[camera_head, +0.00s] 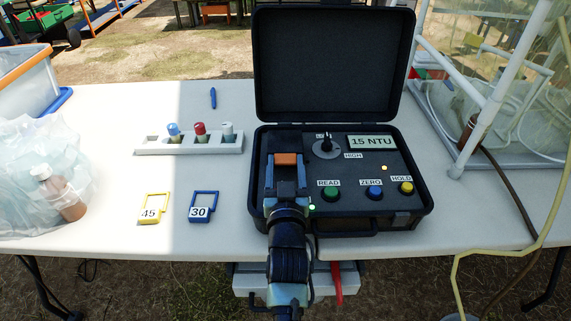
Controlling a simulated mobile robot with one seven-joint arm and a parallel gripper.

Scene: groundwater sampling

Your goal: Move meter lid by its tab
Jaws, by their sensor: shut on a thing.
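The black meter case (420,185) stands open on the white table, its large case cover (335,65) raised upright at the back. Its panel has a display reading "15 NTU" (372,142), a dial (325,146), and green READ (331,194), blue ZERO (374,193) and yellow HOLD (406,188) buttons. My gripper (287,170) reaches in from the front over the left part of the panel. It is shut on an orange tab (287,159), which I take to be the meter lid's tab. My gripper and arm hide much of the area around it.
A white rack (190,150) with several capped vials stands to the left. A blue pen (213,98), a yellow "45" tag (153,208) and a blue "30" tag (203,207) lie nearby. A plastic bag of bottles (45,175) is far left; a clear-walled frame (490,100) stands right.

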